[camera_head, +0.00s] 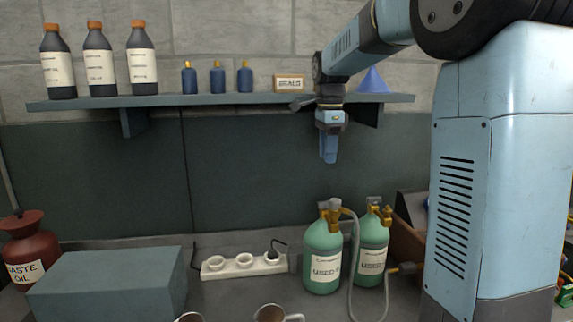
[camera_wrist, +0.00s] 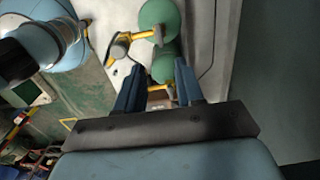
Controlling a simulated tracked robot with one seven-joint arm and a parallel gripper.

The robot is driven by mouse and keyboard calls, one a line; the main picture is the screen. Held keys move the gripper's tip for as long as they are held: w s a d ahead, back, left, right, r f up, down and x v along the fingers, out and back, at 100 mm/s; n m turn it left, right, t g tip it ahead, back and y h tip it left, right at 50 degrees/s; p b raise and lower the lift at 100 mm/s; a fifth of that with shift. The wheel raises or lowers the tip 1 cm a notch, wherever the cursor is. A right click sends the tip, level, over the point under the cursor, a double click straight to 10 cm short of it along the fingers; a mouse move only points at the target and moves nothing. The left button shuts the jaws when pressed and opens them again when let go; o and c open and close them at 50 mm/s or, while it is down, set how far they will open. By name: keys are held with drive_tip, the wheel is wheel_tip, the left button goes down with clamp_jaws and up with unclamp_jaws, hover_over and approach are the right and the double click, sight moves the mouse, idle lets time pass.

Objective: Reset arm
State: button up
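My arm reaches in from the upper right in the head view, and my gripper (camera_head: 328,160) hangs pointing down just in front of the shelf, above the bench. In the wrist view my gripper (camera_wrist: 157,75) shows two blue fingers set apart with nothing held between them. Two green gas cylinders stand on the bench below and to the right of it: the left one (camera_head: 322,262) with a grey hose and brass valve, and the right one (camera_head: 372,250). The wrist view looks down on green cylinder tops (camera_wrist: 158,20) beyond the fingers.
A wall shelf (camera_head: 60,105) carries dark bottles, small blue bottles, a SEALS box (camera_head: 289,83) and a blue funnel (camera_head: 372,82). On the bench are a white holder (camera_head: 243,266), metal mugs (camera_head: 270,313), a grey-green box (camera_head: 105,285) and a waste oil can (camera_head: 25,250).

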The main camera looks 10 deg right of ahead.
drive_tip(key=s+f+n+t, duration=0.2)
drive_tip(key=s+n, duration=0.7)
drive_tip(key=s, duration=0.5)
drive_tip(key=s+f+n+t, duration=0.3)
drive_tip(key=s+n, duration=0.6)
drive_tip(key=s, duration=0.5)
drive_tip(key=shift+f+t, duration=0.3)
drive_tip(key=shift+f, duration=0.6)
drive_tip(key=shift+s, duration=0.15)
